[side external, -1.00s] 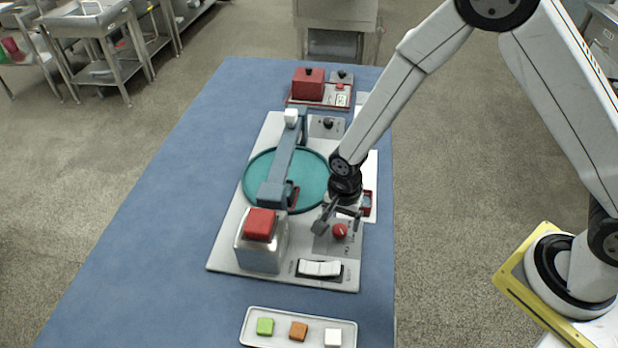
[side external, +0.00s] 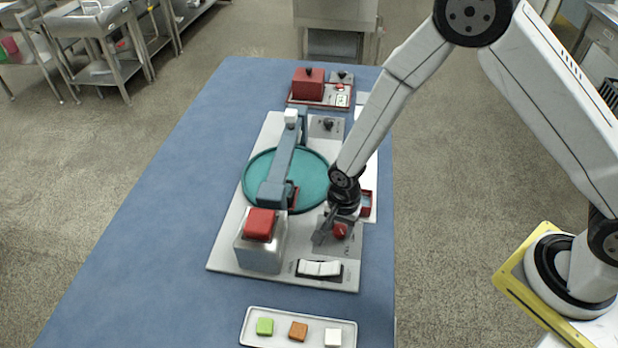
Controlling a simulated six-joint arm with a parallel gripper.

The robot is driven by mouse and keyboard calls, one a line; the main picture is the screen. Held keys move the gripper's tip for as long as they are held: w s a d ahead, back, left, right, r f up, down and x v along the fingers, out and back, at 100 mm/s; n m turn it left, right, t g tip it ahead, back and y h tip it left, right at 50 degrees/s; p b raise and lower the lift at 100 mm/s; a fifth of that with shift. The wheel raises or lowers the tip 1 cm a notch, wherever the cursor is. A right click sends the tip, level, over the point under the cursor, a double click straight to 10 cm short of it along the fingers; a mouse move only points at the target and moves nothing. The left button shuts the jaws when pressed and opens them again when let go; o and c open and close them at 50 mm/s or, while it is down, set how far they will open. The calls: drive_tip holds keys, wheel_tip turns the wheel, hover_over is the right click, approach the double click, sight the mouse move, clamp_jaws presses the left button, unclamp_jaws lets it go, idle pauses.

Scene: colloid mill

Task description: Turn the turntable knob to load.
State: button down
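A round teal turntable (side external: 312,180) lies on the pale machine plate (side external: 232,245), with a blue-grey arm (side external: 283,165) across it. A red knob (side external: 340,231) sits on a grey panel right of and nearer than the turntable. A black knob (side external: 328,124) sits on another panel behind the turntable; the labels are too small to read. My gripper (side external: 336,228) points down at the red knob, with one finger just left of it. The other finger is mostly hidden, so I cannot tell whether the gripper touches or grips the knob.
A metal block with a red top (side external: 261,224) stands left of my gripper. A white rocker switch (side external: 319,268) lies in front. A tray (side external: 285,312) with colored cubes is at the near edge, and a red box (side external: 308,84) is at the back. The blue table's left side is clear.

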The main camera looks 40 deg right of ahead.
sight(340, 228)
drive_tip(key=shift+n, duration=0.3)
drive_tip(key=n, duration=0.5)
drive_tip(key=shift+n, duration=0.3)
drive_tip(key=n, duration=0.5)
drive_tip(key=shift+n, duration=0.3)
idle(0.3)
drive_tip(key=shift+c, duration=1)
unclamp_jaws()
drive_tip(key=shift+r, duration=0.1)
drive_tip(key=shift+r, duration=3.8)
